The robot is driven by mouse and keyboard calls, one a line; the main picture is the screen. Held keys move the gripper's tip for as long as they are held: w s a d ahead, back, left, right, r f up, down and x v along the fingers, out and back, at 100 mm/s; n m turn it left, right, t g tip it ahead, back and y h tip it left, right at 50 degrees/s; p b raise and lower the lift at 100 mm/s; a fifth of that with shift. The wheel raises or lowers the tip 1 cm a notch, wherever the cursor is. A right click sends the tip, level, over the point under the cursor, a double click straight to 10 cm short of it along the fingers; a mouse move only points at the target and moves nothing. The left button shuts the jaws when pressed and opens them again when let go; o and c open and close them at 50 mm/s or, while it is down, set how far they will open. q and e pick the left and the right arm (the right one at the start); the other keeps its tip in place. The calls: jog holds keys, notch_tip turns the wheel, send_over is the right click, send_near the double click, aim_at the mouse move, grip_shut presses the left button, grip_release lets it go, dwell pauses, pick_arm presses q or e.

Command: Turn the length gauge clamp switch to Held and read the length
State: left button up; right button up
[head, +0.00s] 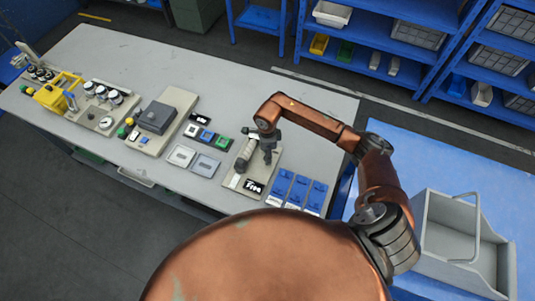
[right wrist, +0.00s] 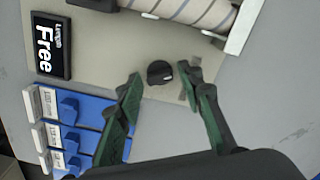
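The clamp switch is a small round black knob (right wrist: 159,72) on the beige gauge plate (right wrist: 110,50), with a light mark on its edge. The black display (right wrist: 53,47) on the same plate reads "Length Free" in white; it also shows small in the head view (head: 253,187). My right gripper (right wrist: 161,80) is open, its two green-padded fingers on either side of the knob with visible gaps to both. In the head view my right gripper (head: 268,155) points down over the plate and hides the knob. My left gripper is in neither view.
A pale banded roll (right wrist: 200,10) lies along the plate's edge. Several blue holders with labels (head: 300,190) stand right of the plate. Two grey square panels (head: 181,155) and a row of switches (head: 208,135) lie left. A grey open bin (head: 440,240) stands at right.

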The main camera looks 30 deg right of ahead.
grip_shut()
jog(key=shift+m, duration=0.4)
jog(key=m, duration=1.1)
jog(key=shift+p, duration=0.35)
dwell(0.5)
jog(key=shift+o, duration=1.3)
grip_release()
